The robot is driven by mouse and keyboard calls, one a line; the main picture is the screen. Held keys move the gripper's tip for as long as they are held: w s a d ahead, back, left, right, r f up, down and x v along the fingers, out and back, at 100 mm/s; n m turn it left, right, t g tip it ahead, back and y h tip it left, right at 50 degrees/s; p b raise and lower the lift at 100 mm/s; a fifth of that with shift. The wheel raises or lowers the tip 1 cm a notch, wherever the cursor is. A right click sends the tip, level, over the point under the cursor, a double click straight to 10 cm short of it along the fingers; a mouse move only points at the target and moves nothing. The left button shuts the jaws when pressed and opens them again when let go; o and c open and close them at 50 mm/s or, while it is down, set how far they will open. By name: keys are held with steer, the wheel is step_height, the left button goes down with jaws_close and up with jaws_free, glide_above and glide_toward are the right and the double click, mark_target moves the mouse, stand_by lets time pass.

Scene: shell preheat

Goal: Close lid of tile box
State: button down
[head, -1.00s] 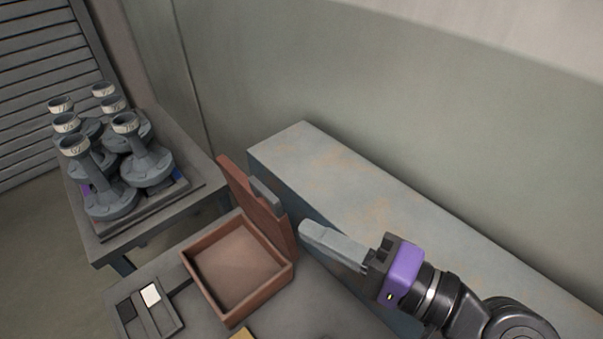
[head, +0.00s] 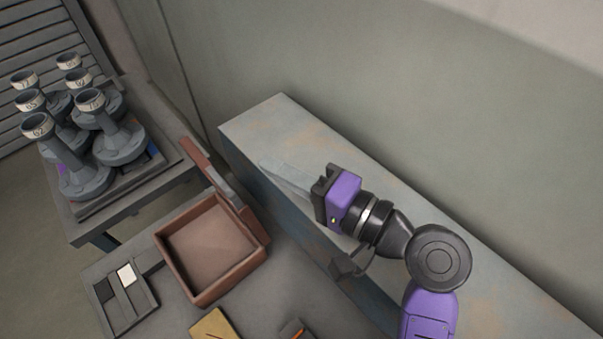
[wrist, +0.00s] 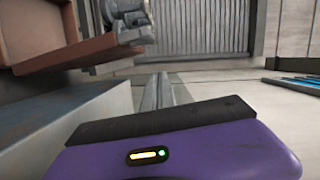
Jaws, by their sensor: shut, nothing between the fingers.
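The tile box (head: 183,288) is an open, square, reddish-brown box on the grey table, with an empty-looking inside. Its lid (head: 195,155) stands up along the box's right edge, seen nearly edge-on, with a grey piece (head: 221,182) on its outer side. My gripper (head: 268,170) is shut and empty. Its long pale fingers point left, to the right of the lid and over the grey block, apart from the lid in the picture. In the wrist view the shut fingers (wrist: 165,92) point ahead, with a reddish-brown part (wrist: 80,52) at upper left.
A long grey block (head: 290,120) runs along the wall behind the box. A tray (head: 125,308) with a white tile and a dark tile lies left of the box. A yellow piece (head: 214,325) lies in front. Several grey flanged parts (head: 85,180) stand on a side table.

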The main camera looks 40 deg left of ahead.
mark_target(223, 189)
steer(key=shift+s+a+f+p, duration=0.15)
steer(key=shift+s+a+p, duration=0.15)
steer(key=shift+s+a, duration=0.35)
steer(key=shift+s+a+f+p, duration=0.1)
steer(key=shift+s+a+p, duration=0.25)
steer(key=shift+s, duration=0.45)
steer(key=shift+s+a+f+p, duration=0.15)
steer(key=shift+s+a+p, duration=0.25)
steer(key=shift+s, duration=0.35)
steer(key=shift+s+a, duration=0.1)
steer(key=shift+s, duration=0.05)
